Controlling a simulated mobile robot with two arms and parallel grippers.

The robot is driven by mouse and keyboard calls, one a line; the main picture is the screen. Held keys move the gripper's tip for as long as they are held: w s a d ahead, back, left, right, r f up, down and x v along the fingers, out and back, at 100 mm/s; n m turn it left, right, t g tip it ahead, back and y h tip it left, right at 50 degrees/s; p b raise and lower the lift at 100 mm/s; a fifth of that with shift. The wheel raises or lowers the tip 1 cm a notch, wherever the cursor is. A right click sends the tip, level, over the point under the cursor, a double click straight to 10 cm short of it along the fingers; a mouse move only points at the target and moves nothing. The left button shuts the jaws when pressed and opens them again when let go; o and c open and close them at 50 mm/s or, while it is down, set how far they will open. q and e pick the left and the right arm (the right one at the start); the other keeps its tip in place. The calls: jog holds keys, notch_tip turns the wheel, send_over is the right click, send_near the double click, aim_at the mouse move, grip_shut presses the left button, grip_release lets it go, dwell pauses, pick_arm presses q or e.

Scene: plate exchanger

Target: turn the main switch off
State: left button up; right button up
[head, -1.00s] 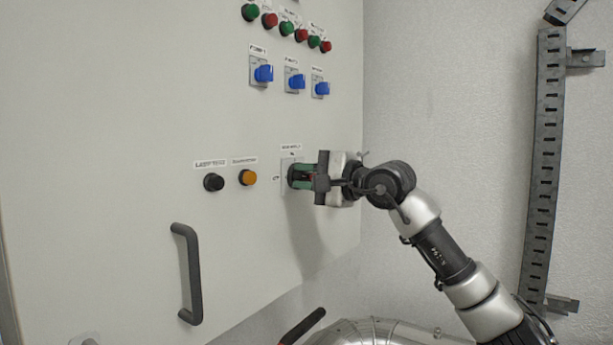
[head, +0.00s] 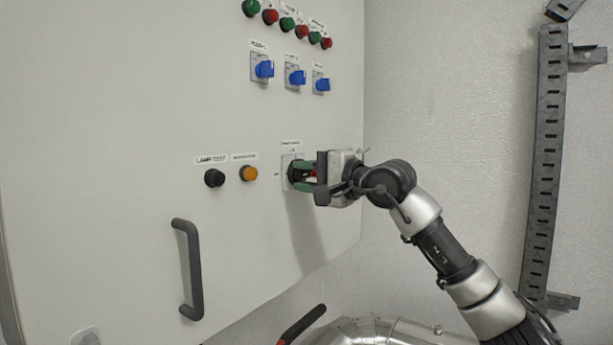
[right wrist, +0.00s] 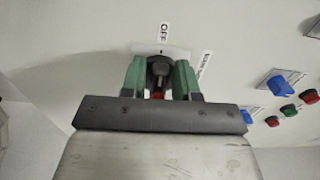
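The main switch (head: 292,173) sits low on the right side of the pale cabinet door, on a small plate under a label. My right gripper (head: 305,175) is at the switch, its green fingers on either side of the knob. In the right wrist view, the fingers (right wrist: 160,78) straddle the dark knob (right wrist: 159,66), with a small red part (right wrist: 157,93) between them. Gaps seem to show beside the red part, so the fingers look open around it. An OFF label (right wrist: 164,33) is just beyond the knob. My left gripper is not in view.
A black button (head: 214,178) and an orange button (head: 248,174) are left of the switch. Blue selector knobs (head: 296,78) and red and green buttons (head: 287,24) are above. A dark door handle (head: 188,270) is lower left. A metal pipe (head: 370,330) lies below.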

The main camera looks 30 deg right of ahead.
jog(key=shift+o, duration=1.3)
jog(key=b+v, duration=0.4)
jog(key=v, duration=0.6)
jog(key=shift+s+b, duration=0.4)
jog(key=shift+d, duration=0.1)
